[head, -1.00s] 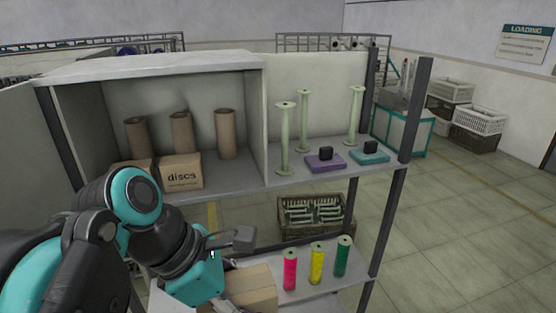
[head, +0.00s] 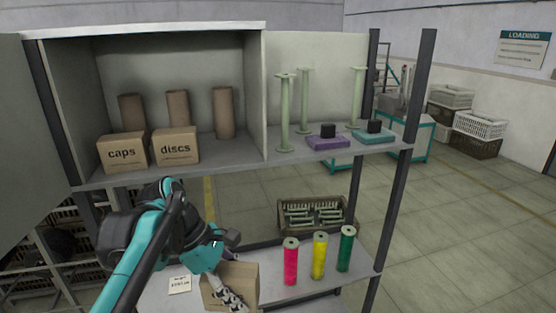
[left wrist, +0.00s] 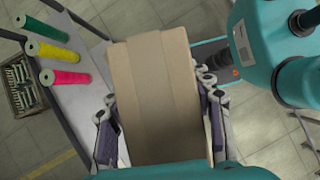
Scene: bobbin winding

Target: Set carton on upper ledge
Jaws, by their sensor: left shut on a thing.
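A plain brown carton (head: 243,278) with a tape strip is at the lower shelf, left of the spools. My left gripper (head: 228,292) is shut on it. In the left wrist view the carton (left wrist: 155,90) sits between the two fingers (left wrist: 160,118), with floor showing beside it. I cannot tell whether it touches the lower shelf. The upper ledge (head: 240,158) is above, holding the "caps" carton (head: 122,153) and the "discs" carton (head: 175,147) side by side at the left. My right gripper is not in view.
Pink (head: 291,262), yellow (head: 319,256) and green (head: 346,249) spools stand on the lower shelf. Bare ledge shows right of "discs".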

